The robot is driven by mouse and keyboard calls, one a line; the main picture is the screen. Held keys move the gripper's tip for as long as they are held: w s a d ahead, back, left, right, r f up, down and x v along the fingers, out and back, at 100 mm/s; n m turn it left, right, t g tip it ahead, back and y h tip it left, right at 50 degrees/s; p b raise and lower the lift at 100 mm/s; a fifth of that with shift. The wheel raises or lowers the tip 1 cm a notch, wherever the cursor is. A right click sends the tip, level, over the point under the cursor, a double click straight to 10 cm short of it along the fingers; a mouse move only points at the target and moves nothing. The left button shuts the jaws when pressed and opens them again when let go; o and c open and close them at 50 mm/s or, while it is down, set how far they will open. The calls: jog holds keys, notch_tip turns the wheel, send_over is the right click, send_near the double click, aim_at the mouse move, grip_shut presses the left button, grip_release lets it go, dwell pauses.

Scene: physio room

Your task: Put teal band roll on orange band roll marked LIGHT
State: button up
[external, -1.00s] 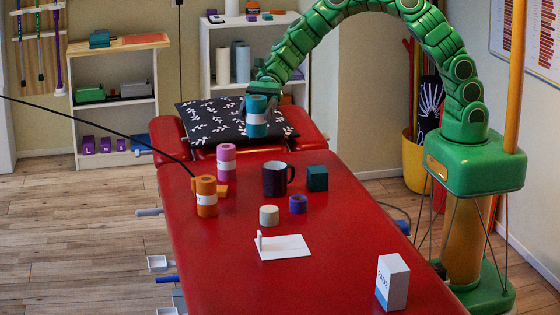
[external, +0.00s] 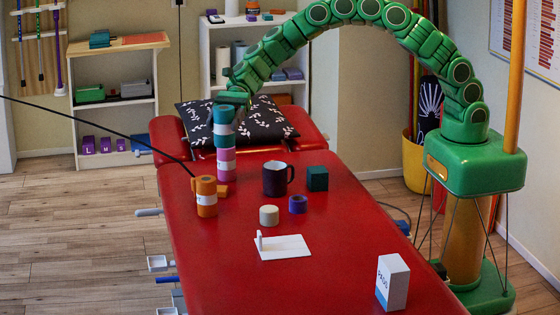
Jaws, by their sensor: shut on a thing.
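The teal band roll (external: 223,128) is upright with a pale label, and my gripper (external: 231,99) is shut on its top. In the picture it lines up just above the pink band roll (external: 226,168) and hides that roll's top; I cannot tell whether they touch. The orange band roll (external: 206,198) stands upright on the red treatment table (external: 320,240), lower and left of the teal roll. Its pale label is too small to read. Nothing is on top of it.
A dark mug (external: 275,179), a teal cube (external: 317,178), a purple roll (external: 298,204) and a cream roll (external: 269,215) stand right of the orange roll. A black patterned pillow (external: 265,125) lies behind. A white card (external: 284,247) and box (external: 392,282) are nearer.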

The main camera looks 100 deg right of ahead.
jog(key=shift+w+a+f, duration=0.1)
jog(key=shift+w+f, duration=0.85)
jog(key=shift+f, duration=0.6)
jog(key=shift+w+a+f, duration=0.1)
jog(key=shift+w+f, duration=0.9)
jog(key=shift+f, duration=0.6)
jog(key=shift+w+f, duration=0.95)
jog(key=shift+f, duration=0.6)
jog(key=o, duration=1.3)
jog(key=shift+f, duration=0.1)
jog(key=shift+c, duration=0.2)
jog(key=v, duration=1.2)
